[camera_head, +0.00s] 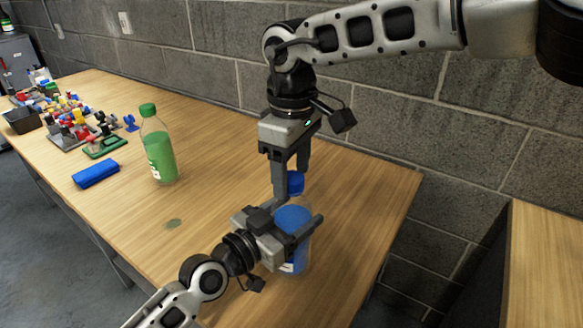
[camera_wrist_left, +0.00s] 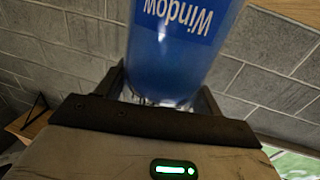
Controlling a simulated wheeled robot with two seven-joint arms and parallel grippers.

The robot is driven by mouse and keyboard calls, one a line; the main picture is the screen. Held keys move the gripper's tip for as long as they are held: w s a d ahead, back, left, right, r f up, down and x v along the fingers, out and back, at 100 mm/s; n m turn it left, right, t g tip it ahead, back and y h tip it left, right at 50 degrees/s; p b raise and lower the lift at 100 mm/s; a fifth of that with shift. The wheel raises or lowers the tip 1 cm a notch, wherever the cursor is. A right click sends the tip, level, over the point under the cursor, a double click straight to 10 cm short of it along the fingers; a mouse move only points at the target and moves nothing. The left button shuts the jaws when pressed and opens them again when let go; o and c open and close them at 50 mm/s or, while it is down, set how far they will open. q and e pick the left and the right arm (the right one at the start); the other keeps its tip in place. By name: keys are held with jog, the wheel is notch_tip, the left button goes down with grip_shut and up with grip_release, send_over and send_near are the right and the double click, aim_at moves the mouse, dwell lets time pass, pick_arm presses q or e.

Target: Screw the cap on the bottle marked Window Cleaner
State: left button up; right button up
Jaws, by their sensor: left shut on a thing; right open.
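The blue bottle (camera_head: 292,217) stands upright near the table's right part. Its label reads "Window" upside down in the left wrist view (camera_wrist_left: 185,45). My left gripper (camera_head: 296,233) is shut on the bottle, its fingers on either side of the body. A blue cap (camera_head: 296,184) is just above the bottle's top. My right gripper (camera_head: 290,184) points down from above and is open, with its fingertips beside the cap. The near finger partly hides the cap. I cannot tell whether the cap touches the bottle's neck.
A green bottle (camera_head: 158,152) with a green cap stands left on the wooden table (camera_head: 225,150). A blue block (camera_head: 95,174) lies left of it. Several small colourful parts (camera_head: 75,115) crowd the far left end. A brick wall (camera_head: 200,70) runs behind. The table's middle is clear.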

jog(key=shift+r, duration=2.25)
jog(key=shift+c, duration=0.4)
